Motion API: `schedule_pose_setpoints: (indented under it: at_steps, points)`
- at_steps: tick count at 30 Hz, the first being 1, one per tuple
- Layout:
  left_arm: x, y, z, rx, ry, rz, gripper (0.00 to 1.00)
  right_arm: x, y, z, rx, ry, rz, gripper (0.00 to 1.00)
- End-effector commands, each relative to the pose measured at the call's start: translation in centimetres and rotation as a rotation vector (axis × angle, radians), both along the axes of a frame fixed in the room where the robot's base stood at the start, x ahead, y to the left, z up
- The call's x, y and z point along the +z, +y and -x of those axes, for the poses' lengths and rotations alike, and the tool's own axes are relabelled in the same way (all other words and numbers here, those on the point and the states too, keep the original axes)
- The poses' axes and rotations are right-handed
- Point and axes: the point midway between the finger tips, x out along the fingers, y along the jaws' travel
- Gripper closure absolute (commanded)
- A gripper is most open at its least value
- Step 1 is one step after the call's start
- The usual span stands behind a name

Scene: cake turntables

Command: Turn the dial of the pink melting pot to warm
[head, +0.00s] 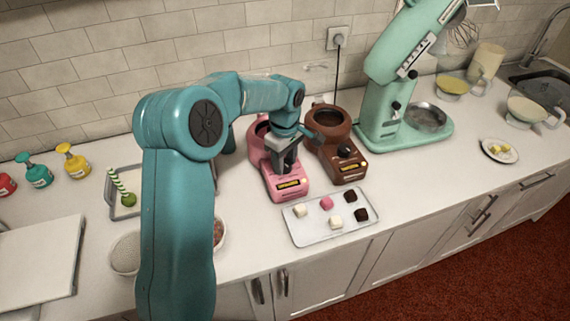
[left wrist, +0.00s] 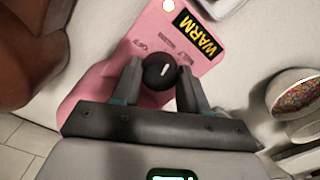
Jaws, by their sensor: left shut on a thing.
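The pink melting pot (head: 272,176) stands on the counter, with a yellow display at its front. In the left wrist view the pink pot (left wrist: 190,52) has a black round dial (left wrist: 158,82) with a white pointer line, and its yellow display (left wrist: 197,33) reads WARM. A small round light beside the display is bright. My left gripper (head: 287,166) reaches down over the pot's front. In the left wrist view my left gripper's fingers (left wrist: 160,74) are on both sides of the dial, shut on it. In the head view the gripper hides the dial. My right gripper is out of view.
A brown melting pot (head: 333,150) stands close to the right of the pink one. A tray (head: 315,232) of small pieces lies just in front. A green stand mixer (head: 376,113) is farther right. A bowl of sprinkles (left wrist: 297,92) shows in the left wrist view.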

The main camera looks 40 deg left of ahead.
Motion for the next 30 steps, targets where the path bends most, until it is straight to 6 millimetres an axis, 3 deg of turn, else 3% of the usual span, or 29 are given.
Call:
schedule_pose_setpoints:
  at_steps: [12,27,28,30]
  points:
    - [0.02,0.29,0.04,0.163,-0.002,-0.006,0.87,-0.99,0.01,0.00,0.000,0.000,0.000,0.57]
    - [0.08,0.27,0.03,0.179,-0.002,-0.006,0.87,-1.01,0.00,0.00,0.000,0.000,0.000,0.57]
    - [0.08,0.27,0.03,0.179,-0.002,-0.006,0.50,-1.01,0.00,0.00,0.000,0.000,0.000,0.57]
    - [0.07,0.25,0.03,0.178,-0.002,-0.005,0.30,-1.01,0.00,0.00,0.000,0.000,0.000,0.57]
